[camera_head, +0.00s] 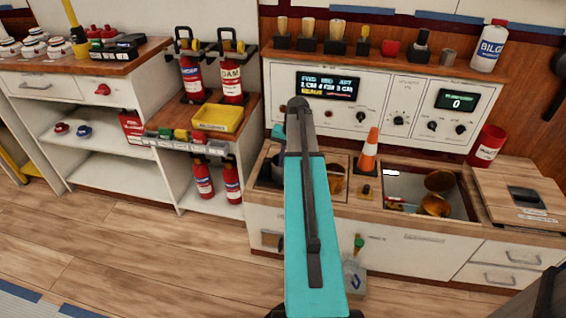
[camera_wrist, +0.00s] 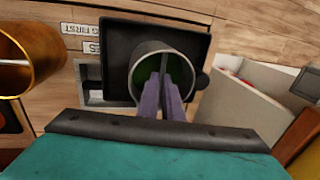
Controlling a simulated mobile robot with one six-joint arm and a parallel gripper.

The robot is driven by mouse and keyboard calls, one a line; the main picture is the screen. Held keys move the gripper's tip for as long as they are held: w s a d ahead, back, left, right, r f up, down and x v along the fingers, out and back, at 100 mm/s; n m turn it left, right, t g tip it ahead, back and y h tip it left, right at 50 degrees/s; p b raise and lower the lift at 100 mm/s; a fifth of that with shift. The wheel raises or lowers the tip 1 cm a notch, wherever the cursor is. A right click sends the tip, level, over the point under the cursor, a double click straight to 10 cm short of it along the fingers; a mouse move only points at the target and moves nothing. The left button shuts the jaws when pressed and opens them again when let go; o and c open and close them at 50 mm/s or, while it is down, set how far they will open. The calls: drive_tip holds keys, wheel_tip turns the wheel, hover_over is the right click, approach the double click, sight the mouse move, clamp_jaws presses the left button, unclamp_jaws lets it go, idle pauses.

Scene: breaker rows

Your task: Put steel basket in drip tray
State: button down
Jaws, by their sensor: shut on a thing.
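In the wrist view a round, open grey steel basket (camera_wrist: 147,66) with a greenish inside appears over a black square tray (camera_wrist: 118,36), which I take to be the drip tray. My gripper (camera_wrist: 165,82) has its fingers close together, reaching over the basket's near side into its mouth, shut on it. I cannot tell whether the basket's bottom touches the tray. In the head view my arm hides the gripper and most of this spot.
A copper-coloured vessel (camera_wrist: 28,58) stands left of the tray in the wrist view. In the head view an orange cone (camera_head: 369,150) and an open sink-like bay (camera_head: 404,187) lie to the right. The control panel (camera_head: 375,104) rises behind.

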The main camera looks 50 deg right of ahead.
drive_tip(key=shift+f, duration=0.1)
drive_tip(key=c, duration=1.9)
unclamp_jaws()
drive_tip(key=shift+c, duration=0.2)
wheel_tip(320, 180, up, 12)
drive_tip(key=s+d+p, duration=0.1)
drive_tip(key=s+p, duration=0.1)
drive_tip(key=p, duration=0.1)
drive_tip(key=shift+d, duration=0.1)
